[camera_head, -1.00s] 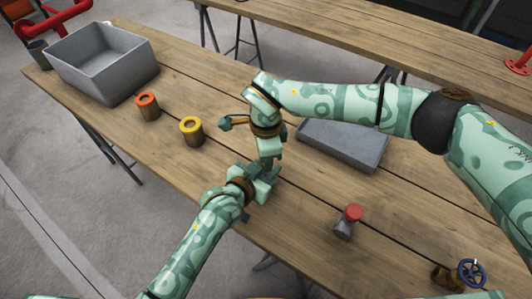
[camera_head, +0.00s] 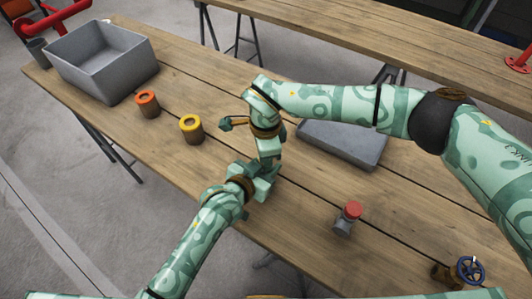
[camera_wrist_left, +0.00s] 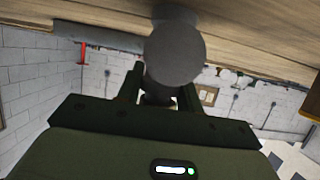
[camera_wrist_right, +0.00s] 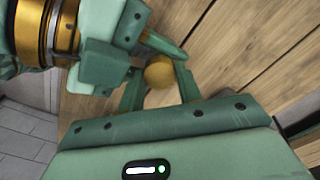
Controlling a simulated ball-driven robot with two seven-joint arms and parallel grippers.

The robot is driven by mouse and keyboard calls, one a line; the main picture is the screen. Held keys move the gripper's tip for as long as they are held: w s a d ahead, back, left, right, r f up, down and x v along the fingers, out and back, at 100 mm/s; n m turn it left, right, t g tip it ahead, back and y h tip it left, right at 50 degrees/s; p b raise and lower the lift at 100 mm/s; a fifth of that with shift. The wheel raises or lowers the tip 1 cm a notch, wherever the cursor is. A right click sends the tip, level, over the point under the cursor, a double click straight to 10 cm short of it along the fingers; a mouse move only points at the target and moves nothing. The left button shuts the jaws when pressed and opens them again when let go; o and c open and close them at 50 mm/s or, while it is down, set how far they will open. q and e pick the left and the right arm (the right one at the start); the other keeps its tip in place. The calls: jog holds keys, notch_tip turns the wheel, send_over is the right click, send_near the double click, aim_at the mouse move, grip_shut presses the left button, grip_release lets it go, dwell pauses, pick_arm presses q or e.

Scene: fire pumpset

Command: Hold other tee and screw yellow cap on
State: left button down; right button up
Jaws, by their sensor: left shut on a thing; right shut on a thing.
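My right gripper (camera_head: 266,172) reaches down over the table and meets my left gripper (camera_head: 250,188), so their fingers and what they hold are largely hidden in the head view. In the right wrist view, my right gripper (camera_wrist_right: 160,86) is shut on the yellow cap (camera_wrist_right: 160,70), round and seen from behind. The left hand's fingers are close beside it. In the left wrist view, my left gripper (camera_wrist_left: 160,92) is shut on the grey tee (camera_wrist_left: 175,55), whose round end faces the camera. I cannot tell whether cap and tee touch.
A yellow-rimmed pot (camera_head: 191,130) and an orange-rimmed pot (camera_head: 147,104) stand left. A deep grey bin (camera_head: 107,77) is far left, a shallow grey tray (camera_head: 345,146) behind the right arm. A blue-wheeled valve (camera_head: 471,270) is near right.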

jog(key=shift+s+d+f, duration=0.1)
jog(key=shift+s+f, duration=0.1)
jog(key=shift+f, duration=0.3)
jog(key=shift+r, duration=0.55)
jog(key=shift+w+r, duration=0.15)
jog(key=shift+r, duration=0.25)
dwell(0.5)
jog(key=shift+f, duration=0.95)
jog(key=shift+c, duration=0.3)
